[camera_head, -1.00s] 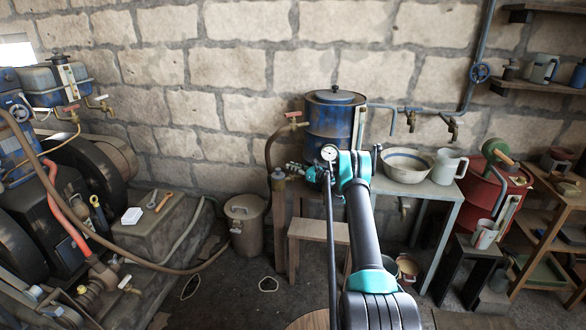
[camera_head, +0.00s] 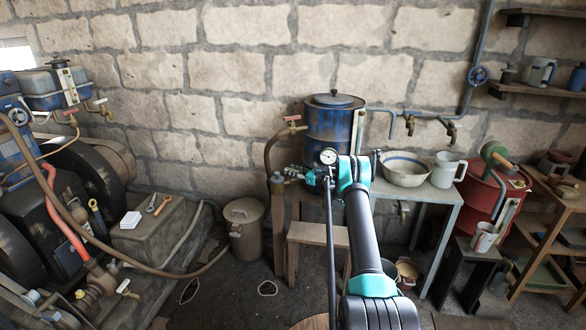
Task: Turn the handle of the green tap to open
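A small dull-green tap-like fitting (camera_head: 293,171) shows beside the top of a brown post, left of the blue drum (camera_head: 324,128). It is small and partly covered, so I cannot make out its handle or how it is turned. My gripper (camera_head: 307,177), teal and dark, is at the end of my arm, just right of this fitting and in front of the drum's lower part. It looks very near or touching, but I cannot tell which. Its fingers are too small and overlapped to show whether they are open or shut.
A red-handled valve (camera_head: 292,123) with a hose is above the fitting. A round gauge (camera_head: 328,156) is close to my gripper. A bowl (camera_head: 405,168) and a jug (camera_head: 447,170) stand on the bench at right. A wooden stool (camera_head: 318,234) and a lidded bin (camera_head: 245,228) are below.

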